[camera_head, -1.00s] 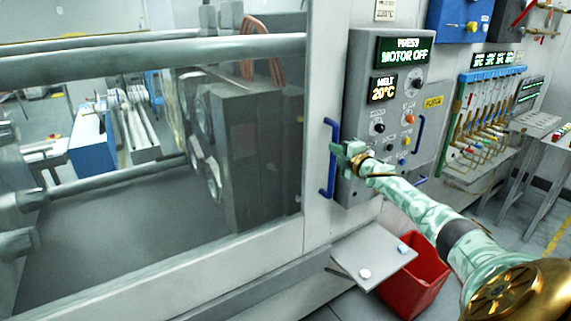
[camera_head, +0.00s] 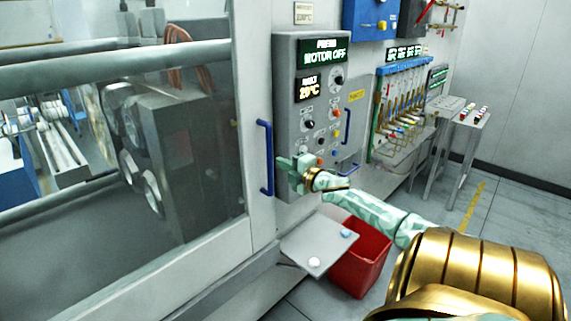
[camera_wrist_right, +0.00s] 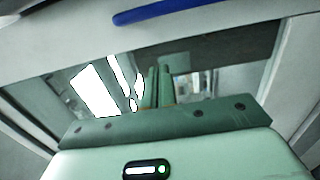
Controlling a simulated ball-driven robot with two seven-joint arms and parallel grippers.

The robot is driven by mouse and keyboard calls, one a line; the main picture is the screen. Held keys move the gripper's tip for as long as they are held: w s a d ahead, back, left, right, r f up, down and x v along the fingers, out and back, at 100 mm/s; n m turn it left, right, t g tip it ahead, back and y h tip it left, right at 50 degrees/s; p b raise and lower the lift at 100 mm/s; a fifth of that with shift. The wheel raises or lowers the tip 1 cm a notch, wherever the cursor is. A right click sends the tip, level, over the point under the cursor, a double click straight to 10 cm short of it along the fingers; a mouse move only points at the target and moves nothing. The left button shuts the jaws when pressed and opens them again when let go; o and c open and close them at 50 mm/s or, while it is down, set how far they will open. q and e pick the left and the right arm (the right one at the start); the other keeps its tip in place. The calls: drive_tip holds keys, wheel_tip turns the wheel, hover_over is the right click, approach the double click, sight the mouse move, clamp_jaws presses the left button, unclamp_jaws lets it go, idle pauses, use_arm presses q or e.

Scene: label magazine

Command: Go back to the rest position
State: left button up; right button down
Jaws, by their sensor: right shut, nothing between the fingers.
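My right gripper (camera_head: 287,166) is shut and empty in the head view. It is in front of the lower left part of the grey control panel (camera_head: 287,110), beside the blue door handle (camera_head: 265,158). Whether it touches either cannot be told. In the right wrist view, its fingers (camera_wrist_right: 157,88) stand close together, with a blue handle (camera_wrist_right: 170,12) across the top. The panel's screen reads "MOTOR OFF" and a smaller one reads 20°C. My left gripper is not in view.
A grey tray (camera_head: 300,240) with a white piece and a blue piece juts out below the panel, beside a red bin (camera_head: 368,262). The machine's window (camera_head: 90,200) fills the left. A small table (camera_head: 470,117) stands at the right. Floor (camera_head: 500,200) is clear at the right.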

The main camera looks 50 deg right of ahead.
drive_tip(key=shift+s+a, duration=0.1)
drive_tip(key=shift+s, duration=0.25)
